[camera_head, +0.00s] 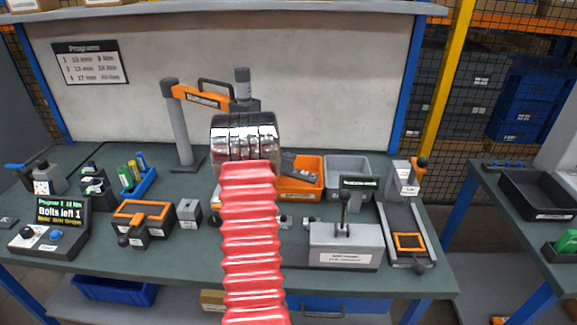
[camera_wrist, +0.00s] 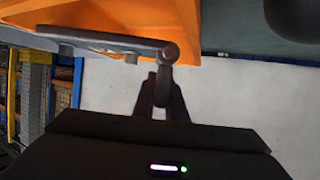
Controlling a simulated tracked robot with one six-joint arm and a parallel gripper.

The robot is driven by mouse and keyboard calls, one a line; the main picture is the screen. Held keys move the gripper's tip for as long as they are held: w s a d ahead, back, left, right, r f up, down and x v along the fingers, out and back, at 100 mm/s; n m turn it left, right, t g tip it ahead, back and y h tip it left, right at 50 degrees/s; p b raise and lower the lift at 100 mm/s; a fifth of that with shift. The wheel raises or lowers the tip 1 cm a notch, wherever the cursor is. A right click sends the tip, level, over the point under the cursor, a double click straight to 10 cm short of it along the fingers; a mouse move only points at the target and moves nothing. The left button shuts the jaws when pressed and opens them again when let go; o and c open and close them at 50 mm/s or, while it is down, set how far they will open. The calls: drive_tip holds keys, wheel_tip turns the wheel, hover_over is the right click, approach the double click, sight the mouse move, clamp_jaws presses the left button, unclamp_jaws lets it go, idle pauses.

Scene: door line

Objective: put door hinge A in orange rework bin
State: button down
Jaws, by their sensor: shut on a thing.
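My gripper (camera_wrist: 162,88) is shut on a grey metal hinge (camera_wrist: 100,39), a flat plate with a round knuckle at the fingertips. No letter shows on it, so I cannot tell if it is hinge A. The orange bin (camera_wrist: 140,14) fills the upper part of the wrist view, close to the hinge. In the head view the orange bin (camera_head: 305,194) stands just right of my arm, with the dark grey hinge (camera_head: 300,163) over or in its back part. I cannot tell whether hinge and bin touch. My arm hides the gripper in the head view.
A grey bin (camera_head: 348,168) stands right of the orange one. A grey fixture (camera_head: 345,247) with a lever is in front. An orange-armed tool stand (camera_head: 180,128) rises behind left. A control box (camera_head: 50,228) is at the left. The green bench (camera_head: 160,262) is clear at its front left.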

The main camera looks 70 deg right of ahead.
drive_tip(key=shift+f, duration=1.7)
drive_tip(key=shift+f, duration=0.55)
drive_tip(key=c, duration=1.8)
unclamp_jaws()
drive_tip(key=shift+f, duration=0.1)
drive_tip(key=shift+r, duration=0.5)
drive_tip(key=v, duration=1.2)
